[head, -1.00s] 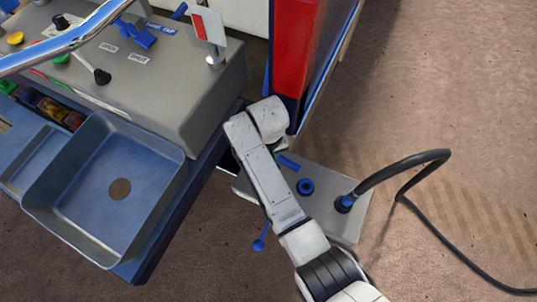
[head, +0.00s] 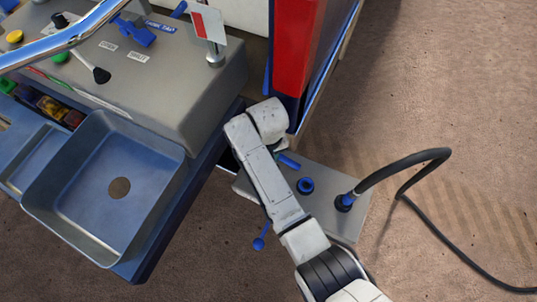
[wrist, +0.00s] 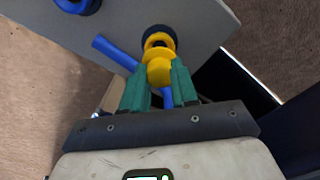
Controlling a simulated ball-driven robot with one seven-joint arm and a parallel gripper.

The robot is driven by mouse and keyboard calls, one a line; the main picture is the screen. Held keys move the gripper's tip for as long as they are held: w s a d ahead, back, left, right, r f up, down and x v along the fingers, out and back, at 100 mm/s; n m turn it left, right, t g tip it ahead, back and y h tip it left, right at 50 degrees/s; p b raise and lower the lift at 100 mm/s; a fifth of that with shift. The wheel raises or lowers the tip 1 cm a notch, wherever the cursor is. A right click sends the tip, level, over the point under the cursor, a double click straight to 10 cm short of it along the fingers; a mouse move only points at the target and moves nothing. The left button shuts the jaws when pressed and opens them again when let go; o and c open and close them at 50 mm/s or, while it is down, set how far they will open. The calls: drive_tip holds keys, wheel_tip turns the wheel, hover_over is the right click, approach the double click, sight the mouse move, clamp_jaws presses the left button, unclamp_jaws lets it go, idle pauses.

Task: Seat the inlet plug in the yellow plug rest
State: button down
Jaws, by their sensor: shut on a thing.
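In the wrist view, my gripper (wrist: 158,85) is shut, its green fingers on either side of a yellow piece that looks like the inlet plug (wrist: 158,70). Just beyond the plug is a round dark-rimmed socket with a yellow ring, which looks like the yellow plug rest (wrist: 158,40), on a grey plate (wrist: 205,20). The plug's far end overlaps the ring in this view; I cannot tell whether it is inside or only against it. In the head view my arm hides the gripper, the plug and the yellow rest.
The grey plate (head: 335,175) carries an empty blue ring (head: 305,186) and a blue plug (head: 345,203) with a black hose (head: 400,165). A blue bar (wrist: 115,52) lies close to my fingers. A red and blue panel (head: 300,60) and blue tray (head: 70,190) stand nearby.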

drive_tip(key=shift+f, duration=0.35)
idle(0.3)
drive_tip(key=shift+f+b, duration=0.35)
drive_tip(key=shift+f, duration=0.4)
drive_tip(key=shift+f+b, duration=0.25)
drive_tip(key=shift+b, duration=0.05)
drive_tip(key=shift+f, duration=0.35)
idle(0.6)
drive_tip(key=c, duration=0.8)
unclamp_jaws()
drive_tip(key=shift+r, duration=0.15)
wheel_tip(320, 180, up, 10)
drive_tip(key=shift+r, duration=0.25)
